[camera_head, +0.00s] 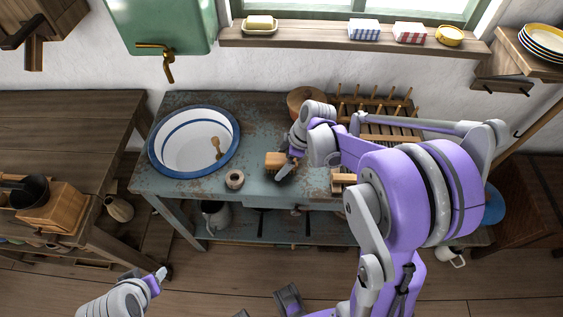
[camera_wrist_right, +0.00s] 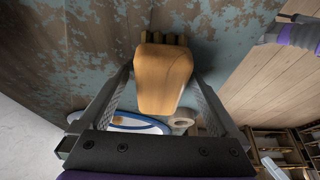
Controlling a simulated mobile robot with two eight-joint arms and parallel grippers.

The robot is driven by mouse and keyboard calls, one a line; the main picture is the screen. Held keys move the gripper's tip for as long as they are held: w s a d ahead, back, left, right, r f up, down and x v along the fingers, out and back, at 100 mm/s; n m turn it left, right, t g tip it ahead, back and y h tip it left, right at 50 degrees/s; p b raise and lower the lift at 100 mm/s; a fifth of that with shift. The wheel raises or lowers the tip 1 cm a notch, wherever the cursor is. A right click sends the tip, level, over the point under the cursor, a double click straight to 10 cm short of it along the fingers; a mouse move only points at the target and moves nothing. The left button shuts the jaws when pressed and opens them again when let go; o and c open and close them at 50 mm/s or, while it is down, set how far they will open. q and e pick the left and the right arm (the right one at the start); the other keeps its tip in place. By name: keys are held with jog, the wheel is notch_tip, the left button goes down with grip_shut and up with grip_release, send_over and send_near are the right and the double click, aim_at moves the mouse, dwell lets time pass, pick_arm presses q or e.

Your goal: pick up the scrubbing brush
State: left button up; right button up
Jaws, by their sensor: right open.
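The scrubbing brush (camera_head: 275,160) is a wooden block on the worn blue-green washstand table (camera_head: 262,195), right of the basin. In the right wrist view the brush (camera_wrist_right: 163,80) shows its smooth tan wood, with a row of bristle tufts at its far edge. My right gripper (camera_head: 285,165) is at the brush, with its fingers open. In the wrist view one finger is on each side of the block, with narrow gaps visible. My left gripper (camera_head: 157,277) is low at the left, away from the table; its jaw opening is unclear.
A blue-rimmed white basin (camera_head: 178,160) with a wooden utensil (camera_head: 216,146) inside stands left of the brush. A small roll (camera_head: 235,179) lies near the table's front edge. A round wooden item (camera_head: 304,99) and a dish rack (camera_head: 385,118) stand behind my right arm.

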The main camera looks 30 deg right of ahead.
aim_at(282, 158)
grip_shut()
jog(key=shift+r, duration=0.25)
notch_tip(282, 158, up, 10)
jog(key=shift+r+p, duration=0.1)
jog(key=shift+p, duration=0.65)
